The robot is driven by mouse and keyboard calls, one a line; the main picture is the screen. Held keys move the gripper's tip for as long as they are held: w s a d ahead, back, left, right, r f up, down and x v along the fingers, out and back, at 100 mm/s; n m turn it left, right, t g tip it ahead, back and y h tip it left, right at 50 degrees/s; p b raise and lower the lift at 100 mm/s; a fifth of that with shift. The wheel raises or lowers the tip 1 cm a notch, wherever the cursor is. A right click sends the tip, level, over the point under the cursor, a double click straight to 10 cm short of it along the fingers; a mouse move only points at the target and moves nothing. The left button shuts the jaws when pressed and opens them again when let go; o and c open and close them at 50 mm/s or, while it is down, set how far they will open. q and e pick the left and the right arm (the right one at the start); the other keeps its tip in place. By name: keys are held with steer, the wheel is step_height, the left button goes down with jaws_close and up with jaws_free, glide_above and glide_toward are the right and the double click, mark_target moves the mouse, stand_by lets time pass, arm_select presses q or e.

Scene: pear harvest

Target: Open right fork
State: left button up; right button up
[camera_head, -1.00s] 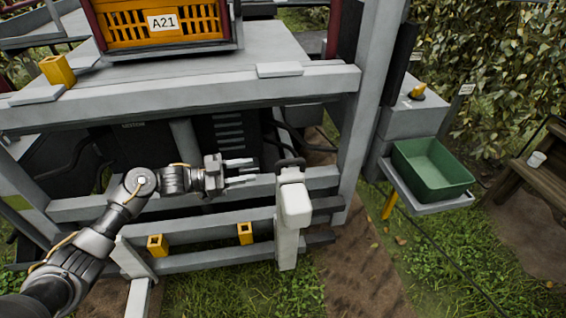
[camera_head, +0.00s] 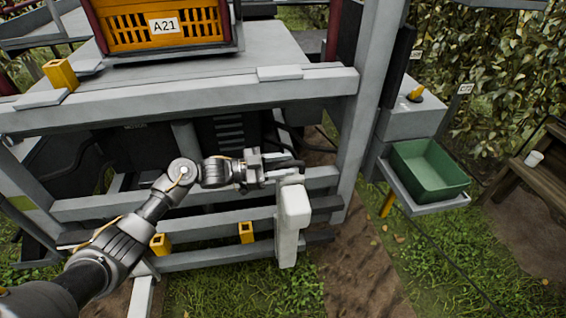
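My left gripper (camera_head: 284,170) reaches in from the left across the front of the grey metal frame. Its fingertips are at a dark curved handle (camera_head: 293,163) on top of a white upright block (camera_head: 291,215). The block stands at the right part of the lower rails. The fingers overlap the handle in the picture, and I cannot tell whether they grip it. I cannot tell by sight which part is the right fork. My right gripper is out of view.
An orange crate marked A21 (camera_head: 165,27) stands on the grey deck. A green bin (camera_head: 428,170) sits on a shelf at right. Yellow square sockets (camera_head: 246,232) are on the lower rail. A grey post (camera_head: 362,110) rises right of the handle. Grass and dirt lie below.

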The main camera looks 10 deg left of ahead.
arm_select(q)
steer(key=shift+d, duration=0.2)
jaws_close()
stand_by(0.3)
